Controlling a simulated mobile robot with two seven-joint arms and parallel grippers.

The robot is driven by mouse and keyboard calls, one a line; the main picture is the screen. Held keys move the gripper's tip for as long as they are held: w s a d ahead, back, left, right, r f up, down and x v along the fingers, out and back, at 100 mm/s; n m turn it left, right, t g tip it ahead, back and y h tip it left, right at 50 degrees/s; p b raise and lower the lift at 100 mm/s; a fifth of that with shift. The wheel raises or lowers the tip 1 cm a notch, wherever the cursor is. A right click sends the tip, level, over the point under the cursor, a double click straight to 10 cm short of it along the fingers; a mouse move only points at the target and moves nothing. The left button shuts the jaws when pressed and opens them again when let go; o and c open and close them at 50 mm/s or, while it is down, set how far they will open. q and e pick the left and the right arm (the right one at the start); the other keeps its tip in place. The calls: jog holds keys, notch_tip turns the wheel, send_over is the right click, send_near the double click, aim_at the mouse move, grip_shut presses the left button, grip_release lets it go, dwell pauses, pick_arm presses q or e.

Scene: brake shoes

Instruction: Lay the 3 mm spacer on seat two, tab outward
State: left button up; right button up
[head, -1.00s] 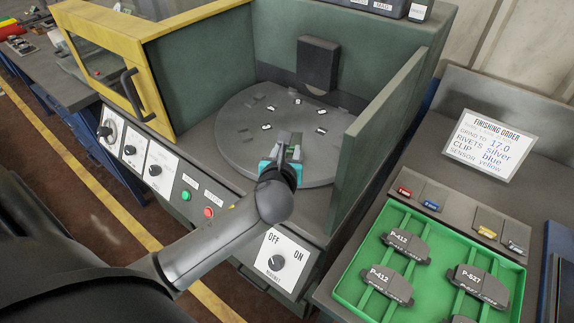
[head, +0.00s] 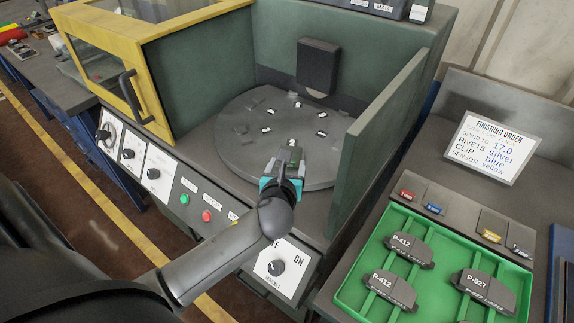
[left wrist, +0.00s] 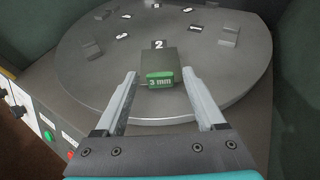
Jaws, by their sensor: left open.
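The 3 mm spacer (left wrist: 158,62) is a dark flat piece with a green tab (left wrist: 160,78) marked "3 mm". It lies on the round grey table (left wrist: 90,75) at the seat labelled 2 (left wrist: 159,44), and the seat under it is hidden. Its tab points outward, toward the table's near rim and my gripper. In the head view the spacer (head: 293,152) is small beyond my fingers. My left gripper (left wrist: 159,73) is open, its fingers apart on either side of the tab end with gaps showing; it also shows in the head view (head: 284,168). My right gripper is out of view.
A green wall (head: 375,135) stands close on the right of the round table, and a yellow-framed door (head: 122,70) is at the left. A green tray (head: 345,298) of brake pads lies at the right, below a finishing order card (head: 492,147). Knobs and buttons line the front panel.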

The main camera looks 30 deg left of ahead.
pick_arm(q)
jog(key=shift+s+r, duration=0.1)
jog(key=shift+r, duration=0.15)
jog(key=p+v, duration=0.2)
jog(key=v, duration=0.9)
jog(key=shift+s+d+p, duration=0.25)
jog(key=shift+s+p, duration=0.05)
